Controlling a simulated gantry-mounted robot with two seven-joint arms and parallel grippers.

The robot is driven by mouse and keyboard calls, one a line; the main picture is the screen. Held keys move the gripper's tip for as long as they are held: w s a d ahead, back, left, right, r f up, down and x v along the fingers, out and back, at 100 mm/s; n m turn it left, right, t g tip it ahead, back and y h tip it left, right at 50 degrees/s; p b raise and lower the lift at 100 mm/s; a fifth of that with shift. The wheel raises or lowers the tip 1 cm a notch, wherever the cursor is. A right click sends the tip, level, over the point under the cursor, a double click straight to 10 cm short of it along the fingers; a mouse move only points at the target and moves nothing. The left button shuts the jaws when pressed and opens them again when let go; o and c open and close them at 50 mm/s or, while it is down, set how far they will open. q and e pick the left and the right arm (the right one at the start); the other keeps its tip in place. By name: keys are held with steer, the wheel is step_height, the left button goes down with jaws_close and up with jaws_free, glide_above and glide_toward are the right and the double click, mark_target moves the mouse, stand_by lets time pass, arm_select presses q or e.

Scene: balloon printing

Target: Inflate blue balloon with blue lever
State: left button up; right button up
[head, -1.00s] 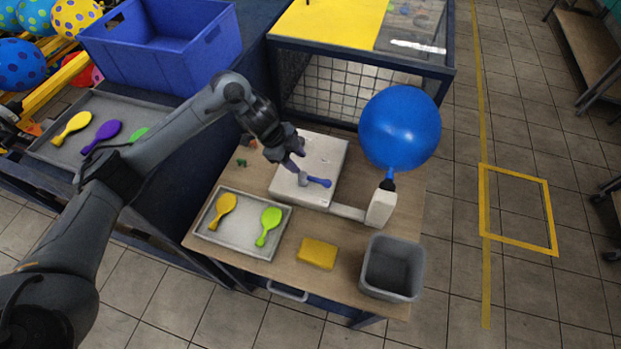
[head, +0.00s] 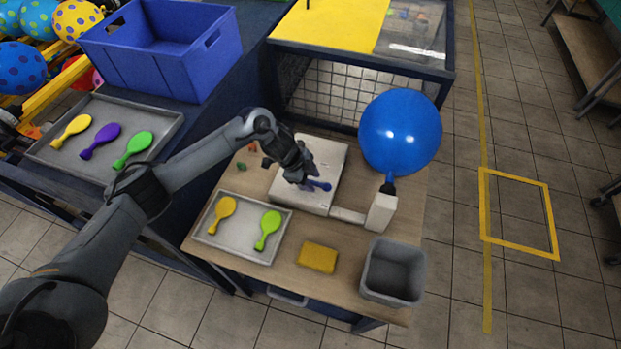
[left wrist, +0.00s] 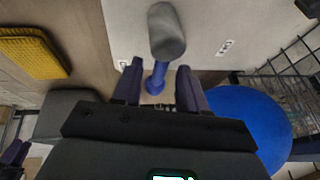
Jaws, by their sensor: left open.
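The blue balloon (head: 399,133) is round and swollen on the nozzle of the white machine (head: 325,158). It also shows at the right in the left wrist view (left wrist: 258,118). The blue lever (head: 321,186) is on top of the machine; in the left wrist view it meets a grey knob (left wrist: 166,32). My left gripper (head: 309,181) is at the lever. In the left wrist view its open fingers (left wrist: 158,80) stand on either side of the lever's blue end, with gaps visible. Dark purple finger-like parts at that view's lower left may be my right gripper.
A tray (head: 238,252) with a yellow and a green balloon, a yellow sponge (head: 317,257) and a grey bin (head: 392,272) stand on the workbench. A blue crate (head: 150,67) and a tray (head: 60,160) of flat balloons are at the left.

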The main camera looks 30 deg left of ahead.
arm_select(q)
jaws_close()
stand_by(0.3)
